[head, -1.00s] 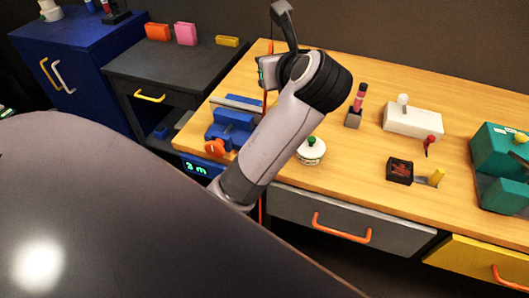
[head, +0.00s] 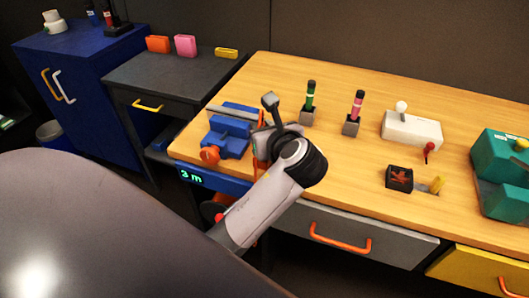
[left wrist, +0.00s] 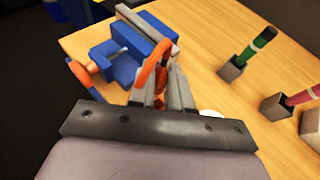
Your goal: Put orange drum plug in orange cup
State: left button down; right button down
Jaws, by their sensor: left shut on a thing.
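My left gripper (head: 264,126) is over the front left part of the wooden bench, just right of the blue vise. In the left wrist view the fingers (left wrist: 166,80) are shut on an orange looped piece (left wrist: 150,65), which I take for the orange drum plug with its cord. Its tip is hidden between the fingers. In the head view only a thin orange strip (head: 261,118) of it shows by the gripper. An orange cup-like container (head: 158,44) stands on the dark side table, far from the gripper. My right gripper is not in view.
The blue vise (head: 228,132) with an orange knob stands close left of the gripper. Green and pink markers (head: 356,105) stand in holders. A white switch box (head: 411,128) and teal machine (head: 502,172) are further right. Pink (head: 185,45) and yellow (head: 226,53) containers stand beside the orange one.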

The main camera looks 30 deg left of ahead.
pick_arm(q)
notch_tip(320, 180, down, 6)
jog(key=shift+f+b, duration=0.1)
jog(key=shift+b, duration=0.45)
jog(key=c, duration=1.5)
grip_release()
jog(key=o, duration=0.4)
jog(key=shift+o, duration=0.2)
